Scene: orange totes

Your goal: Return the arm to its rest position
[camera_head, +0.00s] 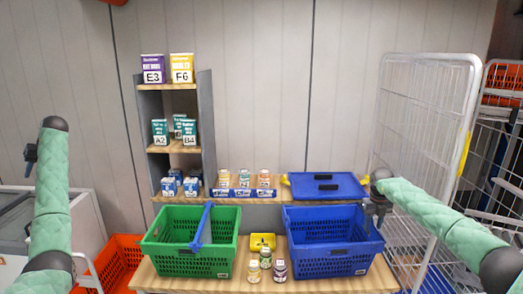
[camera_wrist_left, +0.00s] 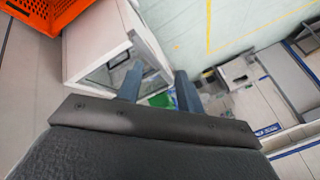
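My left arm, in a green quilted sleeve, stands raised at the left of the head view. Its gripper (camera_head: 30,158) is small and dark there, well left of the shelf and baskets. In the left wrist view the two fingers of my left gripper (camera_wrist_left: 159,90) are apart with nothing between them. My right arm comes in from the right of the head view. Its dark gripper (camera_head: 376,206) is by the right rear corner of the blue basket (camera_head: 331,262); its fingers are too small to tell apart.
A green basket (camera_head: 190,262) and the blue basket stand on a wooden table (camera_head: 215,286), with jars (camera_head: 266,258) between them. A shelf (camera_head: 208,130) holds labelled boxes. A blue lid (camera_head: 325,186) lies behind. A wire cage (camera_head: 425,120) is at right, an orange tote (camera_head: 118,262) at lower left.

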